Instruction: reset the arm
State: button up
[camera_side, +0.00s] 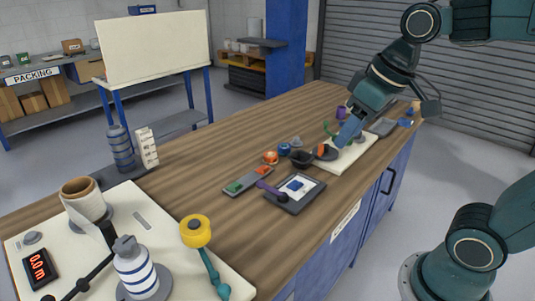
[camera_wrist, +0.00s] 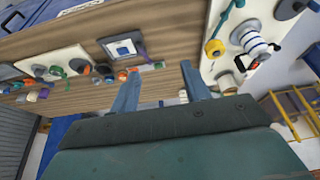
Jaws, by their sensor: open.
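My gripper (camera_side: 350,132) is at the far right end of the wooden bench in the side view, above a small white board (camera_side: 350,155). In the wrist view its two fingers (camera_wrist: 158,82) stand well apart with nothing between them, so it is open and empty. The large white roller panel (camera_side: 170,225) lies at the near left of the bench, apart from my gripper. It carries a brown roll (camera_side: 80,190), a blue-striped white roller (camera_side: 135,270), a yellow roller (camera_side: 195,231) and a red digital display (camera_side: 40,268).
A dark tray with a white and blue sheet (camera_side: 296,188), a strip with colored parts (camera_side: 247,182), a black bowl (camera_side: 300,158) and small items crowd the bench's middle and far end. A blue-grey stack (camera_side: 120,150) and white ribbed block (camera_side: 146,148) stand at its back edge.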

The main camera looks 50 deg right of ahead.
jog(key=s+f+t, duration=0.1)
jog(key=s+f, duration=0.1)
jog(key=s, duration=0.5)
jog(key=shift+f, duration=0.4)
